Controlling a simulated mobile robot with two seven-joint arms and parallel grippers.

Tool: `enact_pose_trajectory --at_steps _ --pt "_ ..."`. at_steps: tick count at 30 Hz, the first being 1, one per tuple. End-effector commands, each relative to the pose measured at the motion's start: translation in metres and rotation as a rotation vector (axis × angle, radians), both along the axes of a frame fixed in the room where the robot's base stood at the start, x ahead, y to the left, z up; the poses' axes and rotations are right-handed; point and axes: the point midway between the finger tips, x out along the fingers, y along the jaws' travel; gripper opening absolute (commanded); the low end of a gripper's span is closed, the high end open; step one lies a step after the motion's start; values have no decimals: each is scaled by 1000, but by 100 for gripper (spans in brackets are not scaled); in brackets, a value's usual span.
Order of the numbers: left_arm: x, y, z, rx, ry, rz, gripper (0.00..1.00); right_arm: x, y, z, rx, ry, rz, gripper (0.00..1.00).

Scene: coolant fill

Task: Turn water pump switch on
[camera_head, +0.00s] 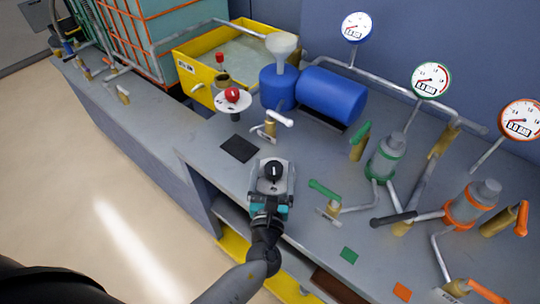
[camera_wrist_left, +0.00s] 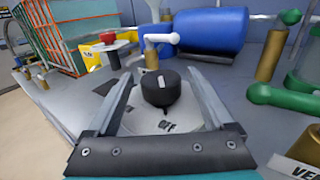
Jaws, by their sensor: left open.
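The water pump switch is a black rotary knob (camera_wrist_left: 160,90) on a pale round plate, with the word OFF on the plate below it in the left wrist view. In the head view the knob (camera_head: 273,171) shows at the front of the grey bench. My left gripper (camera_head: 272,166) reaches in over the bench edge. Its fingers (camera_wrist_left: 162,85) are open, one on each side of the knob, with gaps visible between fingers and knob. A pale mark on top of the knob points away from the gripper. My right gripper is not in view.
A white-handled valve (camera_head: 278,119) stands behind the knob, near a blue tank (camera_head: 331,95). A green-handled valve (camera_head: 325,191) is close on the right. A red knob (camera_head: 232,95) and yellow basin (camera_head: 196,78) are at the back left. A black square (camera_head: 240,148) marks bare bench.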

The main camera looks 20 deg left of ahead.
Motion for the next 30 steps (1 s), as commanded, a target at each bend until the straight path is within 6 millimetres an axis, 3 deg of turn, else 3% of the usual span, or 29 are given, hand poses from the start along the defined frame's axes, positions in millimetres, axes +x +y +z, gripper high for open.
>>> enact_pose_trajectory --at_steps 11,30 --pt "-1 -2 0 0 0 0 85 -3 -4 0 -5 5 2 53" --pt "-1 -2 0 0 -1 0 13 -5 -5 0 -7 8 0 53"
